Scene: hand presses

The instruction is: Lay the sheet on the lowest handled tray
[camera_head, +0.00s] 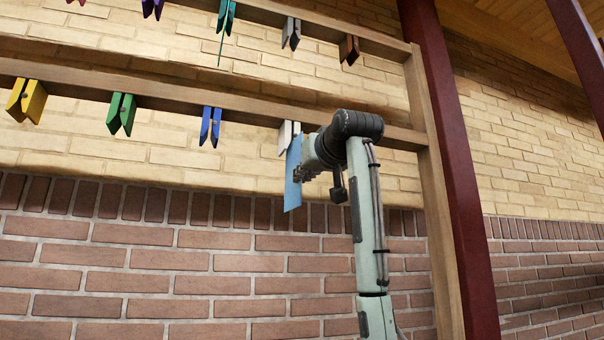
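A light blue sheet (293,182) hangs upright in front of the wall, just below a white peg (285,134) on the lower wooden rail. Its top edge overlaps the peg in the picture, and I cannot tell whether the peg grips it. My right gripper (304,174) is at the right side of the sheet, with its dark fingers against or very near it. The wrist hides much of the fingers, so whether they are closed on the sheet is unclear. No handled tray is in view. My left gripper is not in view.
The lower rail (160,95) carries yellow (27,101), green (121,114) and blue (210,127) pegs left of the white one. An upper rail (330,30) holds several more pegs. A wooden post (436,190) and a dark red column (455,150) stand right of my arm.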

